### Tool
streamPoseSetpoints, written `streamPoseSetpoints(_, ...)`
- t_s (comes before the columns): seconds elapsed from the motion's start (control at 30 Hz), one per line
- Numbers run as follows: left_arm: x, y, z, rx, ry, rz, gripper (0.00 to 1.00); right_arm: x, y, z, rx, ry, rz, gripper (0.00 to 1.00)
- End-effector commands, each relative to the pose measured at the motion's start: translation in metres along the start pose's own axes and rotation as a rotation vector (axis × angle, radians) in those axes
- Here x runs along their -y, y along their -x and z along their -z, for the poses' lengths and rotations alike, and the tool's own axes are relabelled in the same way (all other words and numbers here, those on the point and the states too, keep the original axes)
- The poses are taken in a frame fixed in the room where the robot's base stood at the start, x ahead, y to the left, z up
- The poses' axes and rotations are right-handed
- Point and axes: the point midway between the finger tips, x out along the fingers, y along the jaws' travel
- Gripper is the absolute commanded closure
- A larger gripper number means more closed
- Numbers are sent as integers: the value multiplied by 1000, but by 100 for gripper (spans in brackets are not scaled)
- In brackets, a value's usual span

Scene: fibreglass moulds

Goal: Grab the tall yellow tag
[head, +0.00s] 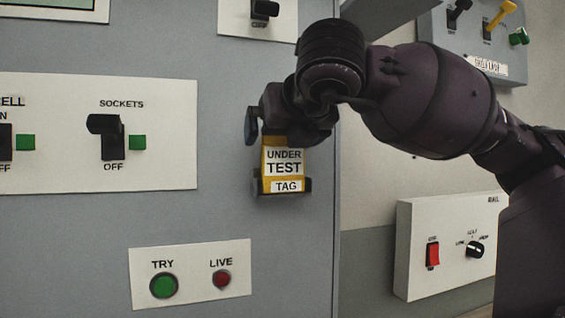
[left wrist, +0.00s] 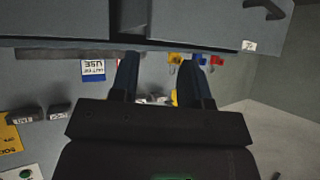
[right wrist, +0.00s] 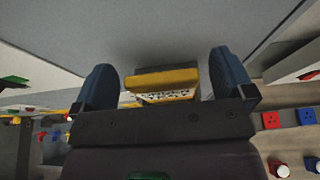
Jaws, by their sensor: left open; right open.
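The tall yellow tag (head: 283,170), with white labels reading UNDER TEST and TAG, is at the right part of the grey panel in the head view. My right gripper (head: 281,152) is at the tag and partly covers its top. In the right wrist view the tag (right wrist: 165,80) lies between the two spread fingers of my right gripper (right wrist: 161,70), with gaps on both sides. My left gripper (left wrist: 161,78) shows only in the left wrist view, open with nothing seen between its fingers; several coloured items behind it are small and unclear.
A white SOCKETS plate (head: 170,150) with a black lever is left of the tag. A plate with TRY and LIVE buttons (head: 190,273) is below left. The grey panel's right edge (head: 336,240) is close to the tag. A RAIL box (head: 455,215) is further right.

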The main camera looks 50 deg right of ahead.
Motion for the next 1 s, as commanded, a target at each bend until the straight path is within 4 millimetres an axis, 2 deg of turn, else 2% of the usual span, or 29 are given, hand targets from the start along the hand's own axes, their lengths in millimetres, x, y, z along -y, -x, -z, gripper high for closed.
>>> streamPoseSetpoints(0.27,0,2,-2,5,1,1,57,0,-3,0,1,-1,0,0)
streamPoseSetpoints(0.6,2,3,-4,9,-7,0,57,0,-3,0,1,0,0,48)
streamPoseSetpoints(0.87,3,3,-4,9,-11,0,57,0,-2,-2,1,0,0,49)
streamPoseSetpoints(1.0,3,3,-5,10,-11,0,57,0,1,-10,2,-1,1,49)
